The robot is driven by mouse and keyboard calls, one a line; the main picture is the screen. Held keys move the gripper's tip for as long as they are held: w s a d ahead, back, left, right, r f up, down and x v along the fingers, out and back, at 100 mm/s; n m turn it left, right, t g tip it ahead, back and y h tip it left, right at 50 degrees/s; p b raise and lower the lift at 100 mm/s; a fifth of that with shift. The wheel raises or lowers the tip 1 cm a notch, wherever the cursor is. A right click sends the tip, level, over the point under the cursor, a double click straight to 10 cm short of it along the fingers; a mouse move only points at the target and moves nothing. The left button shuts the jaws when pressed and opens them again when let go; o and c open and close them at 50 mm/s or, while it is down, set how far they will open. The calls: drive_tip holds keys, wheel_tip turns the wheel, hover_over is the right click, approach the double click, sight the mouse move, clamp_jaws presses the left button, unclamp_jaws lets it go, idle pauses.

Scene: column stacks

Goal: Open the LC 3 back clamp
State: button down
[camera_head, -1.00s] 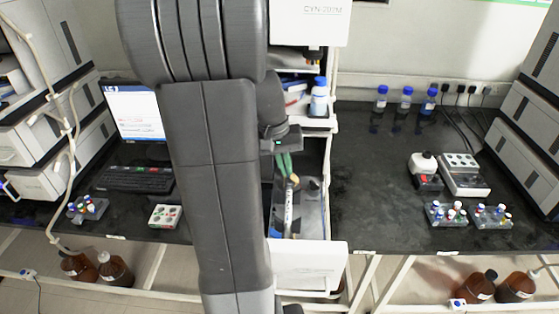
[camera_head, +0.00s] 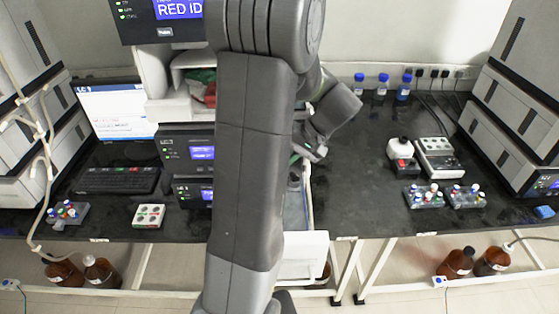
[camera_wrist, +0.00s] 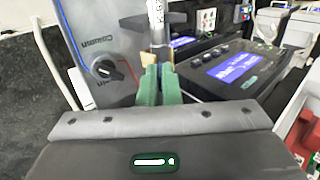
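In the wrist view the green fingers of my gripper (camera_wrist: 159,82) are close together at the lower end of an upright, labelled grey column (camera_wrist: 157,22). Small tan pieces show on either side of the column, just beyond the fingertips. I cannot tell whether they are clamp parts or finger pads, or whether the fingers touch anything. In the head view my gripper is mostly hidden behind my arm.
A black unit with a blue display (camera_wrist: 232,68) lies close right of the fingers. In the head view, LC units (camera_head: 187,150) stand left of my arm, and a white drawer front (camera_head: 303,256) juts out below. Vial racks (camera_head: 424,196) stand to the right, with bare bench between.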

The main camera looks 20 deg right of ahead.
drive_tip(key=shift+s+d+f+y, duration=0.1)
drive_tip(key=shift+d+f+y, duration=0.2)
drive_tip(key=shift+y, duration=0.3)
drive_tip(key=shift+t, duration=0.3)
drive_tip(key=c, duration=1.6)
unclamp_jaws()
drive_tip(key=b+v, duration=0.2)
drive_tip(key=v, duration=1.1)
drive_tip(key=shift+d+r, duration=0.15)
drive_tip(key=shift+d, duration=0.2)
drive_tip(key=shift+a, duration=0.1)
